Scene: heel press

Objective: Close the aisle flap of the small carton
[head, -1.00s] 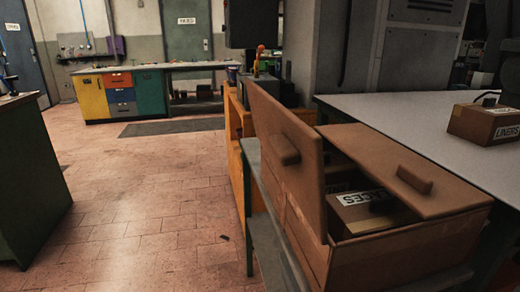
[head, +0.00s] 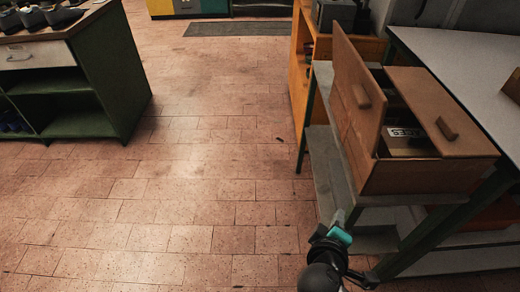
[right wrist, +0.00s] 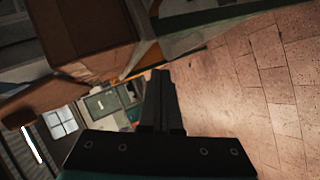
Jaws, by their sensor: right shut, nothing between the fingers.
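The small carton (head: 425,178) is brown and sits on a grey bench at the right. Its aisle flap (head: 357,95) stands upright along the left side, with a small block-shaped handle on it. The other flap (head: 438,108) lies nearly flat over the right part of the opening. A labelled box (head: 405,142) shows inside, partly hidden. My right gripper (head: 338,224) is shut and empty, below and left of the carton, apart from it. In the right wrist view the shut fingers (right wrist: 160,98) point towards the floor edge beside the carton (right wrist: 90,35). My left gripper is out of view.
The grey bench (head: 327,150) has a green frame and a lower shelf. A pale table (head: 460,60) stands behind the carton. An orange cabinet (head: 300,45) is beyond it. A green workbench (head: 95,75) is at the left. The tiled aisle between is clear.

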